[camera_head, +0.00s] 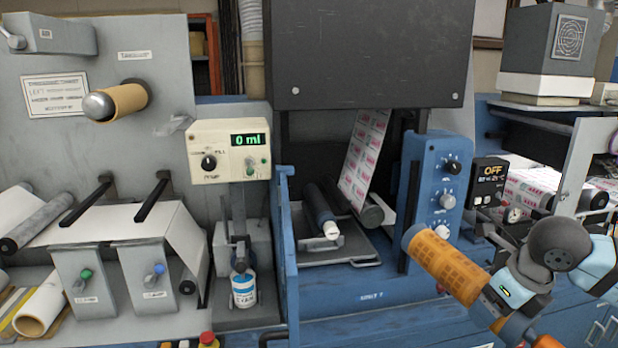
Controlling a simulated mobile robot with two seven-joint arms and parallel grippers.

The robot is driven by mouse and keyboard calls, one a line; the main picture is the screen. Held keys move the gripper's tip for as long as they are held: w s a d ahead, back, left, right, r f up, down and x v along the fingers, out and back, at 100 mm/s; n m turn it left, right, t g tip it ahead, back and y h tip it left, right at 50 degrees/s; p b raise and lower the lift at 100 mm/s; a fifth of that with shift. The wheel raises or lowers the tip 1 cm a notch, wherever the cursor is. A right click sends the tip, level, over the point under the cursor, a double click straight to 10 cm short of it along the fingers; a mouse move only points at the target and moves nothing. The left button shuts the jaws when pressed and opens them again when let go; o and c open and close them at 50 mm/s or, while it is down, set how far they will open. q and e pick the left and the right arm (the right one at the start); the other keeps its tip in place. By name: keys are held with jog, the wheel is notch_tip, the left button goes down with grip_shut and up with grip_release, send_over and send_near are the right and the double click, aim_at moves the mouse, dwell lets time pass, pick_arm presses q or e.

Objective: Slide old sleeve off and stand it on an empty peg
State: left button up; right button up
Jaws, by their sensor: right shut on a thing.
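The sleeve is tilted, in the air in front of the blue control panel. I cannot make out a peg for the sleeve. My left gripper is not in view.
The blue control panel (436,185) with knobs stands close behind the sleeve. A tan core on a metal-tipped shaft (125,100) juts from the grey wall. A pump box (228,150) reads 0 ml above a small can (243,290). A printed web (364,158) hangs at centre.

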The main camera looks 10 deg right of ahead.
jog(key=w+a+f+n+g+b, duration=0.35)
jog(key=f+n, duration=0.25)
jog(key=n, duration=0.4)
jog(key=w+a+f+n+g+h+b, duration=0.1)
jog(key=w+a+f+n+g+b, duration=0.15)
jog(key=a+f+n, duration=0.6)
jog(key=w+a+f+n+g+b, duration=0.1)
jog(key=w+f+n+g+b, duration=0.3)
jog(key=n, duration=0.9)
jog(key=s+r+t+p, duration=0.2)
jog(key=s+r+p, duration=0.6)
jog(key=s+p, duration=0.3)
jog(key=p, duration=0.3)
jog(key=shift+d+r+p, duration=0.15)
jog(key=shift+r+p, duration=0.05)
jog(key=shift+p, duration=0.15)
